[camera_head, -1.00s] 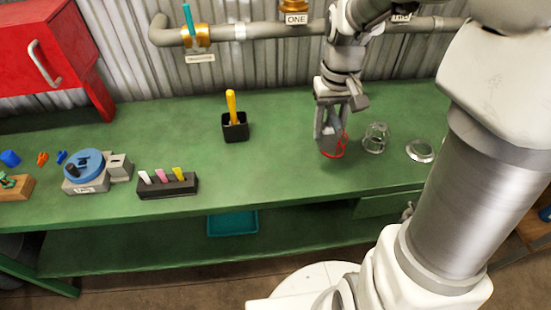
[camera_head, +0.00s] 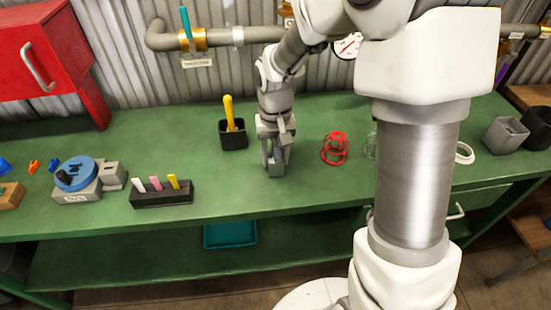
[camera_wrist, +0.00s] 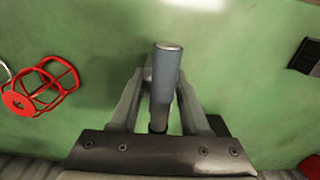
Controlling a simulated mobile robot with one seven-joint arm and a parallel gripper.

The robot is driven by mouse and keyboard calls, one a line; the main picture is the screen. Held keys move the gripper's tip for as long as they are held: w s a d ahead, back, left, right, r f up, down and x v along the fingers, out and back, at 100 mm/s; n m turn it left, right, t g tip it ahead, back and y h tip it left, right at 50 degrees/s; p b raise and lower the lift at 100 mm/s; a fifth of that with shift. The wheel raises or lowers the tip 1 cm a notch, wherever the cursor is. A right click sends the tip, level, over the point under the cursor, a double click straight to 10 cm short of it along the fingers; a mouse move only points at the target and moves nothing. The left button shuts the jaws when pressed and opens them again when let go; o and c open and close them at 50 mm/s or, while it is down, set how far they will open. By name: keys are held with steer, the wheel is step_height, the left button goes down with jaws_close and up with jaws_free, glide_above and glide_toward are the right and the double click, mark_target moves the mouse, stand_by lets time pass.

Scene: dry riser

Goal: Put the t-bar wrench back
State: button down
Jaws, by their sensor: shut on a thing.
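My gripper (camera_head: 275,165) hangs fingers-down over the green bench, between the black cup and the red wire cage. In the wrist view my gripper (camera_wrist: 160,85) is shut on a grey-blue cylinder (camera_wrist: 166,75), seen nearly end-on, which I take to be the t-bar wrench. Its crossbar cannot be made out, and in the head view it is hard to tell from the fingers. The black cup (camera_head: 233,138) stands left of my gripper with a yellow-handled tool (camera_head: 229,112) in it.
A black block with several markers (camera_head: 162,195) and a blue-topped device (camera_head: 76,174) are at left. A pipe (camera_head: 225,38) runs along the wall. Bench between block and gripper is clear.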

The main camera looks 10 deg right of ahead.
steer(key=shift+f, duration=0.1)
steer(key=shift+f, duration=0.15)
steer(key=shift+c, duration=1.9)
jaws_free()
step_height(320, 180, up, 12)
steer(key=p, duration=0.3)
steer(key=shift+r, duration=0.2)
steer(key=s+d+r+t, duration=0.2)
steer(key=s+d+r, duration=0.1)
steer(key=s, duration=0.6)
steer(key=s+d+r+t, duration=0.3)
steer(key=s+r, duration=0.3)
steer(key=s, duration=0.3)
steer(key=shift+d+r+t, duration=0.3)
steer(key=shift+d, duration=0.2)
